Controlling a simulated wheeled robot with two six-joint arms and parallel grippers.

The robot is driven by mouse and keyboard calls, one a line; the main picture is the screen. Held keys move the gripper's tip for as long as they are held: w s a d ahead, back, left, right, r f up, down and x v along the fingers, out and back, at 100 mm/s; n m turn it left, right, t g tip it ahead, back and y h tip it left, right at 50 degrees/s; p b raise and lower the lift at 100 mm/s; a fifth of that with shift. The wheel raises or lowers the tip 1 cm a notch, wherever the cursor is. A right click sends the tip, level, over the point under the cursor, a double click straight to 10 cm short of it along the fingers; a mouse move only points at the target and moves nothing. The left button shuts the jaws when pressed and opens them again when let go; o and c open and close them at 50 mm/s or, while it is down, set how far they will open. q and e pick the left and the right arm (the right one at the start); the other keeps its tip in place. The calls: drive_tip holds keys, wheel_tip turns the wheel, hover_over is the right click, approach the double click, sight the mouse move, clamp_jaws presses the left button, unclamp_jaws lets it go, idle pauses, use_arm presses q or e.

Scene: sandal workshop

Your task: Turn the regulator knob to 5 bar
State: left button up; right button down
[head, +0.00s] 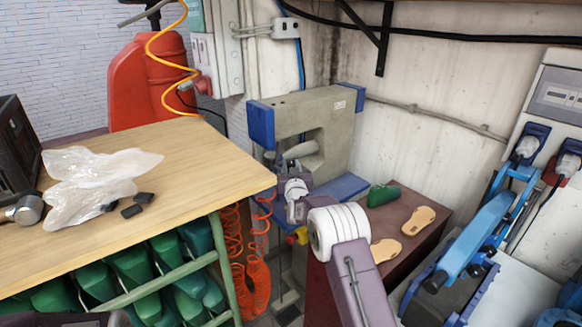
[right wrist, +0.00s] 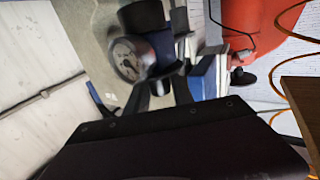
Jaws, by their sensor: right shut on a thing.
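My right gripper (head: 294,186) is in front of the beige press with blue covers (head: 318,112) in the head view. In the right wrist view its dark fingers (right wrist: 163,80) are closed at the regulator (right wrist: 164,48), on its knob, which is mostly hidden between them. A round white-faced pressure gauge (right wrist: 126,60) shows beside the fingers, blurred; I cannot read its needle. A black cylindrical part (right wrist: 142,15) shows beyond it.
A wooden table (head: 208,165) at left holds clear plastic bags (head: 95,180) and small black pieces. Green shoe forms fill the rack below. Sandal soles (head: 418,220) and a green form lie on a brown surface at right. Orange coiled hoses (head: 257,275) hang near the table corner.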

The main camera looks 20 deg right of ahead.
drive_tip(key=m+h, duration=0.1)
drive_tip(key=h+p, duration=0.1)
drive_tip(key=shift+a+r+m+g+h, duration=0.2)
drive_tip(key=shift+m+g+h, duration=0.1)
drive_tip(key=shift+m+g, duration=0.1)
drive_tip(key=shift+d+m+g+h+p, duration=0.1)
drive_tip(key=shift+m+g+h+p, duration=0.4)
drive_tip(key=shift+m+h+p, duration=0.45)
drive_tip(key=shift+f+g+h, duration=0.2)
drive_tip(key=shift+g+h, duration=0.1)
drive_tip(key=shift+h, duration=0.35)
drive_tip(key=m+h+b, duration=0.1)
drive_tip(key=b, duration=0.1)
drive_tip(key=m+g+h+b, duration=0.1)
drive_tip(key=b, duration=0.2)
drive_tip(key=shift+f+g, duration=0.25)
drive_tip(key=shift+g, duration=0.05)
drive_tip(key=shift+r+m+h+b, duration=0.25)
drive_tip(key=shift+h+b, duration=0.05)
drive_tip(key=shift+b, duration=0.55)
drive_tip(key=shift+d+r, duration=0.1)
drive_tip(key=c, duration=1.1)
unclamp_jaws()
